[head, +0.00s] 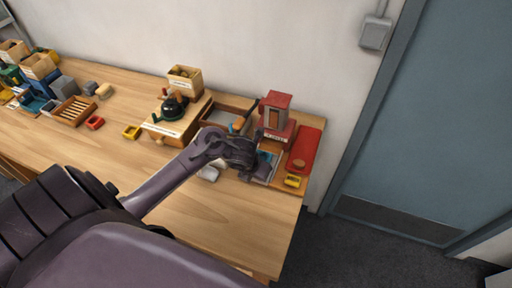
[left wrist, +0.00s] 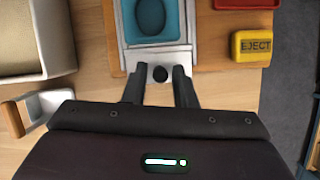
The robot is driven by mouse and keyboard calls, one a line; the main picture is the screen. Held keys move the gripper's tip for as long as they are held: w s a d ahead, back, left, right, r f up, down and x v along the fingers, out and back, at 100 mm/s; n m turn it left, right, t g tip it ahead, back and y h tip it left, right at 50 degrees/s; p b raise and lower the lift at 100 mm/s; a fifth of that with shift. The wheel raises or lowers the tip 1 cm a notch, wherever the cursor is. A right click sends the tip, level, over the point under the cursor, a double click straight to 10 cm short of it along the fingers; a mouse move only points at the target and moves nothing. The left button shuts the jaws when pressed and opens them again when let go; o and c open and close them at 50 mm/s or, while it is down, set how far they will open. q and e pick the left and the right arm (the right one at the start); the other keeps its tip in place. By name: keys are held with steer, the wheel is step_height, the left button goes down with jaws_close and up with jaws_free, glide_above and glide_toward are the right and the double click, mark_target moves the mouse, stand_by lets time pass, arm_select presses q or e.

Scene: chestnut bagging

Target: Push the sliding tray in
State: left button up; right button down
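The sliding tray (left wrist: 187,56) is a light grey slide with a teal insert holding a dark oval recess. It has a round black knob (left wrist: 160,73) at its near end. In the head view its blue part (head: 266,157) shows partly behind my gripper, below the red machine. My left gripper (left wrist: 159,72) is open, with one finger on each side of the knob and a visible gap to it. In the head view the left gripper (head: 254,168) is at the machine's front, its fingertips hard to make out. My right gripper is not in view.
A yellow EJECT button (left wrist: 253,46) sits just right of the tray; it also shows in the head view (head: 292,181). The red machine (head: 276,118) stands behind. A white scoop-like item (head: 209,173) lies left of the gripper. The table front (head: 215,215) is clear.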

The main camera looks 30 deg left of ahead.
arm_select(q)
jaws_close()
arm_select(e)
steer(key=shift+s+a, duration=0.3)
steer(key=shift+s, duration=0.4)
arm_select(q)
steer(key=shift+w, duration=0.15)
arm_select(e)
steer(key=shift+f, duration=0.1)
